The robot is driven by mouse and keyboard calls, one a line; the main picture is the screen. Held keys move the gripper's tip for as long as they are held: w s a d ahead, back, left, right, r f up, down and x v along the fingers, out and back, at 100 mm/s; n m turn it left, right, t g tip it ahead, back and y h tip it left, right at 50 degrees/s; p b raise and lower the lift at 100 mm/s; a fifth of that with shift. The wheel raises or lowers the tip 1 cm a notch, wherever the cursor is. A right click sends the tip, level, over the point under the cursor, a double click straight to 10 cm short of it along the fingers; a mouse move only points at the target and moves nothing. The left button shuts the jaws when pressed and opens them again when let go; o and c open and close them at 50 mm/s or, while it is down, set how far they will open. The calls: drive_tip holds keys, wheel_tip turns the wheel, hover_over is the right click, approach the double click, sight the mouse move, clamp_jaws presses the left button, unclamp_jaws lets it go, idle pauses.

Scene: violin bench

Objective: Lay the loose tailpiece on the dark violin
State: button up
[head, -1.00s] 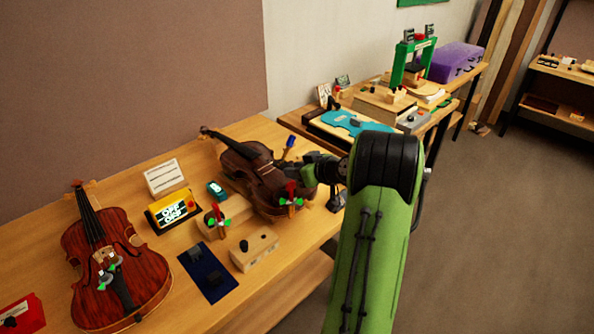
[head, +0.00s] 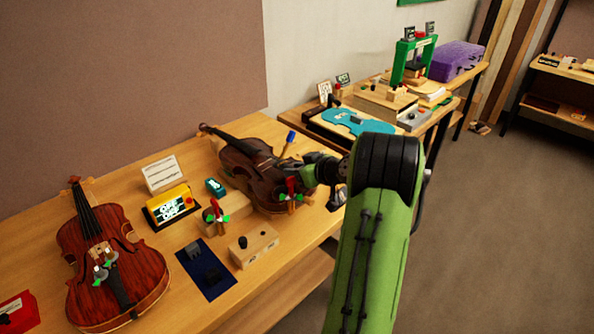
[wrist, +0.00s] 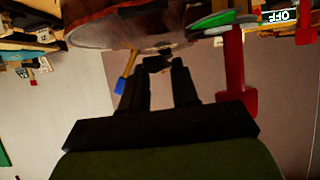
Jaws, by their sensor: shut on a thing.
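The dark violin (head: 240,163) lies on the bench, its neck pointing to the back left. My gripper (head: 312,171) is at its near right end, beside the body edge. In the wrist view the violin (wrist: 110,25) spans the top, close beyond my fingertips (wrist: 158,66). The fingers are shut on a small dark piece (wrist: 157,61), which looks like the tailpiece. It is mostly hidden, and I cannot tell whether it touches the violin.
A red clamp with green pads (head: 291,188) stands at the violin's near edge; its red handle (wrist: 231,65) is right of my fingers in the wrist view. A blue-handled tool (head: 290,138) stands behind. A reddish violin (head: 75,255), blue mat (head: 222,284) and wooden block (head: 262,247) lie left and front.

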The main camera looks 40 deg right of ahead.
drive_tip(key=shift+f+b, duration=0.5)
drive_tip(key=shift+f, duration=0.05)
drive_tip(key=o, duration=1.1)
drive_tip(key=p+v, duration=0.1)
drive_tip(key=v, duration=1.4)
drive_tip(key=shift+s+r, duration=0.15)
drive_tip(key=shift+s, duration=0.2)
